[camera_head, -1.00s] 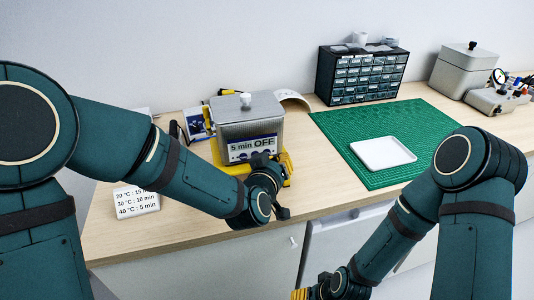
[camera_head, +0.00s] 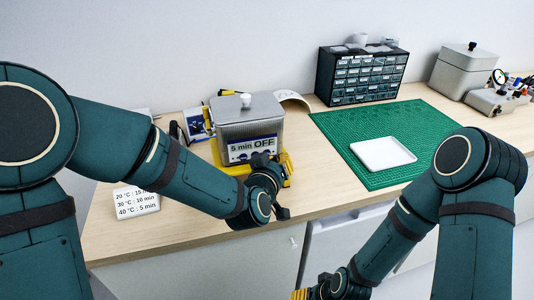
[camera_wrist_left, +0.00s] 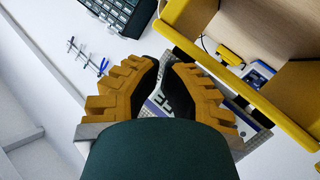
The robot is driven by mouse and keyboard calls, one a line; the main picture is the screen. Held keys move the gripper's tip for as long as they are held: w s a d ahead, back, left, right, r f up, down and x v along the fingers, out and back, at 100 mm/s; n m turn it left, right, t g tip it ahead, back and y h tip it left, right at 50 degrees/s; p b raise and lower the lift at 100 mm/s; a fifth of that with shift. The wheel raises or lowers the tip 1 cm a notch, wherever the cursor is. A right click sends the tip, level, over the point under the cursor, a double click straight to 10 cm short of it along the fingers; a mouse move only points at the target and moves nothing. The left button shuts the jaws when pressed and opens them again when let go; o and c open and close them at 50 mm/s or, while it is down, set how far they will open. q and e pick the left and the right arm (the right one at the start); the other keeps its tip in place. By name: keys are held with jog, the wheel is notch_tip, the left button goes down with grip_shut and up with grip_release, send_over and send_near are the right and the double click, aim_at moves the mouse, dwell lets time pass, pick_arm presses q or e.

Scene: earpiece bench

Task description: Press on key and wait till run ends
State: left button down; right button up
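A grey metal bath (camera_head: 247,122) with a lid and knob stands on the bench at the left. Its front display (camera_head: 253,148) reads "5 min OFF". Round dark keys sit under the display, partly hidden by my left gripper. My left gripper (camera_head: 284,168) is at the bath's front right, close to the key panel; contact cannot be made out. In the left wrist view its yellow fingers with black pads (camera_wrist_left: 167,66) converge over the panel, and whether the tips meet is unclear. My right gripper (camera_head: 300,293) hangs low at the bottom edge, mostly cut off.
A card (camera_head: 137,201) lists temperatures and minutes at the front left. A green mat (camera_head: 350,125) holds a white tray (camera_head: 383,153). A drawer cabinet (camera_head: 361,75), a grey lidded box (camera_head: 466,70) and a gauge unit (camera_head: 497,98) stand behind. Bare bench lies between bath and mat.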

pick_arm(q)
jog(key=shift+w, duration=0.15)
dwell(0.3)
jog(key=shift+w+a, duration=0.15)
jog(key=shift+w, duration=0.15)
jog(key=shift+w+a+b, duration=0.1)
jog(key=shift+w+b, duration=0.25)
jog(key=shift+b, duration=0.1)
dwell(0.5)
dwell(0.4)
jog(key=shift+s+d, duration=0.25)
jog(key=shift+s, duration=0.5)
jog(key=s, duration=0.1)
jog(key=s+d, duration=0.1)
jog(key=s, duration=0.1)
jog(key=s+b, duration=0.1)
jog(key=shift+s+d, duration=0.25)
jog(key=shift+s, duration=0.15)
